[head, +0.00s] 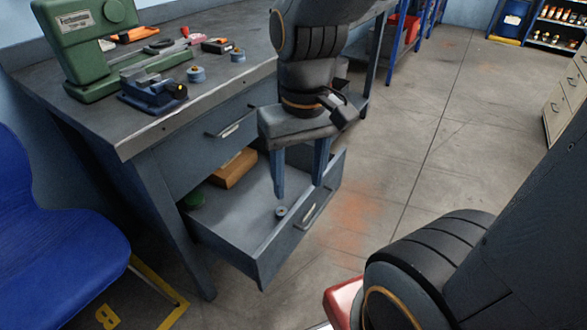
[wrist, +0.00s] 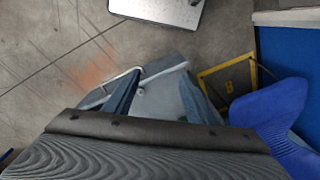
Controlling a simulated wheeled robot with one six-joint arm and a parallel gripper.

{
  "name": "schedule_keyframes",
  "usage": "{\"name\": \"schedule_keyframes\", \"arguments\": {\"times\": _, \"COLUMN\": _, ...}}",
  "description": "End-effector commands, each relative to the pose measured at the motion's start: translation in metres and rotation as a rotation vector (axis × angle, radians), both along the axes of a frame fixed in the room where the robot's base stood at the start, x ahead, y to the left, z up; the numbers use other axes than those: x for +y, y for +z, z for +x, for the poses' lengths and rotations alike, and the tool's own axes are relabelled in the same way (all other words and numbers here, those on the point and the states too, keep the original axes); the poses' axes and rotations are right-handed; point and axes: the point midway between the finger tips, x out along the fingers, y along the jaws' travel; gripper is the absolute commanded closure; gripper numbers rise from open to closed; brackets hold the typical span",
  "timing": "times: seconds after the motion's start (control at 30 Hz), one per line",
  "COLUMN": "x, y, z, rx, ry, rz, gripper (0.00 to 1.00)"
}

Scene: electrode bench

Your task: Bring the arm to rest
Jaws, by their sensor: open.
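My gripper (head: 299,186) points down over the open lower drawer (head: 235,247) of the bench, its two blue fingers spread apart with nothing between them. A small round grey piece (head: 281,211) lies on the drawer floor near its front, just below the left finger. In the wrist view the fingers of my gripper (wrist: 160,98) also stand apart above the drawer (wrist: 165,68). The vertical gap between the fingertips and the drawer floor is hard to judge.
The drawer also holds a wooden block (head: 234,168) and a green item (head: 195,201). On the bench (head: 130,125) stand a green machine (head: 88,40), a blue vise (head: 153,93) and small blue cylinders (head: 196,74). A blue chair (head: 60,225) stands left.

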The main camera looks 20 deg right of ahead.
Motion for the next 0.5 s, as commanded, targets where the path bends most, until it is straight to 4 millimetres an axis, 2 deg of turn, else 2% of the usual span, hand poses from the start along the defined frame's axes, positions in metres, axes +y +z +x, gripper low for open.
{"name": "schedule_keyframes", "arguments": {"times": 0.17, "x": -0.001, "y": 0.004, "z": 0.0, "rx": 0.001, "ry": -0.004, "rz": -0.001, "gripper": 0.49}}
{"name": "schedule_keyframes", "arguments": {"times": 0.5, "x": -0.018, "y": 0.044, "z": -0.007, "rx": 0.007, "ry": -0.041, "rz": -0.019, "gripper": 0.49}}
